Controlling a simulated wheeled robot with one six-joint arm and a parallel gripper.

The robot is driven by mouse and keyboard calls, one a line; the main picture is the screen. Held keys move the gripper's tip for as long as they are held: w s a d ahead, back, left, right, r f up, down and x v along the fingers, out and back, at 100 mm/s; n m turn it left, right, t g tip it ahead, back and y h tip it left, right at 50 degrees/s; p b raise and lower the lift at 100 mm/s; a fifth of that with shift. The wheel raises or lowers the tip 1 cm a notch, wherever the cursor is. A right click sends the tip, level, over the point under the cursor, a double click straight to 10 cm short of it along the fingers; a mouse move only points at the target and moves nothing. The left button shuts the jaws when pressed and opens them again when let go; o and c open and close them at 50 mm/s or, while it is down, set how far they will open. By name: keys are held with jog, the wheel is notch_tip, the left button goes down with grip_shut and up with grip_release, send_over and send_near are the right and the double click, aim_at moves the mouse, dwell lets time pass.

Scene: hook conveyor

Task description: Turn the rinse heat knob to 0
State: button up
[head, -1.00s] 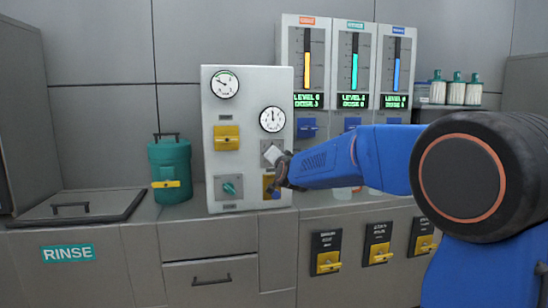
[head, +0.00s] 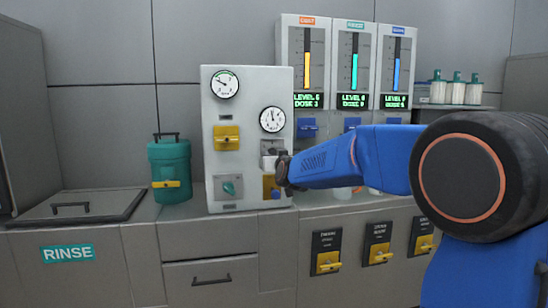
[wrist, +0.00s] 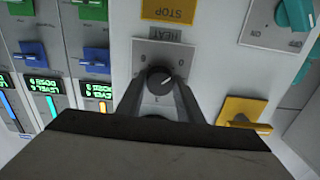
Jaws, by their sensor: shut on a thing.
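The rinse heat knob (wrist: 160,80) is a round black dial with a white pointer line, on a grey plate marked HEAT (wrist: 165,55) that appears upside down in the wrist view. The pointer line slants to the upper right in that picture. Small scale marks stand around the dial, not all readable. My gripper (wrist: 160,88) is shut on the knob, with one dark finger on each side. In the head view my gripper (head: 281,167) is at the lower right of the white control panel (head: 242,107) and hides the knob.
A yellow STOP plate (wrist: 168,10), a yellow handle (wrist: 243,115) and a teal switch (wrist: 296,14) are near the knob. Two round gauges (head: 224,84) (head: 272,119) sit on the panel. Dosing columns (head: 304,60) stand to its right, and a teal canister (head: 170,165) to its left.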

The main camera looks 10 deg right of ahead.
jog(key=shift+f+n, duration=0.15)
jog(key=shift+n, duration=0.15)
jog(key=o, duration=1.1)
jog(key=shift+c, duration=0.2)
jog(key=s, duration=1.7)
jog(key=shift+s, duration=0.25)
